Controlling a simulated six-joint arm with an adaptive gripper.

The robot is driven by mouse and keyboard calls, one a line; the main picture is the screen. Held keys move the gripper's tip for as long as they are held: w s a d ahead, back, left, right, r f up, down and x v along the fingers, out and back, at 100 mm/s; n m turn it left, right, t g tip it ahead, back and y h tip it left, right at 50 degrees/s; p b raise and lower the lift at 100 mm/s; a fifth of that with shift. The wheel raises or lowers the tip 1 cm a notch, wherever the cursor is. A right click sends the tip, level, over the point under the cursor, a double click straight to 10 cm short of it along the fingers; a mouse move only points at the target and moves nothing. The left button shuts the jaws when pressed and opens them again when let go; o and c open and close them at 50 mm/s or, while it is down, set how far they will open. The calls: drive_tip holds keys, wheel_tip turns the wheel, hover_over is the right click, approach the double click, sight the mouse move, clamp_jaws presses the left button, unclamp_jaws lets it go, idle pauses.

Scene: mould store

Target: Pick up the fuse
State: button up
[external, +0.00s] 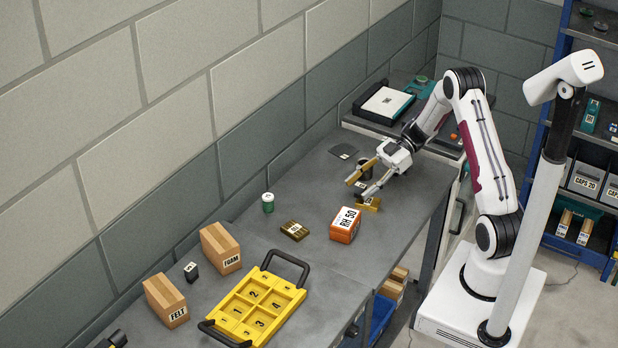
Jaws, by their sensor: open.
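I cannot tell for certain which thing is the fuse; none reads clearly as one. My gripper (358,188) is open, low over the back part of the grey bench, with its fingers pointing left and toward the front. A small yellow-brown piece with a label (368,204) lies just below the fingertips. A green canister with a white lid (268,202) stands upright near the wall. A small olive-gold labelled block (295,230) lies mid-bench. Nothing is visibly held.
An orange box (345,225) stands in front of the gripper. A yellow tray with numbered compartments and black handles (243,325), FOAM (220,248) and FELT (166,301) boxes and a small black block (191,272) are nearer the front. A flat dark pad (343,151) lies behind.

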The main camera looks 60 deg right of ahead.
sight(361, 185)
drive_tip(key=shift+a, duration=0.15)
drive_tip(key=shift+c, duration=0.5)
drive_tip(key=c, duration=1.2)
drive_tip(key=shift+r, duration=4.95)
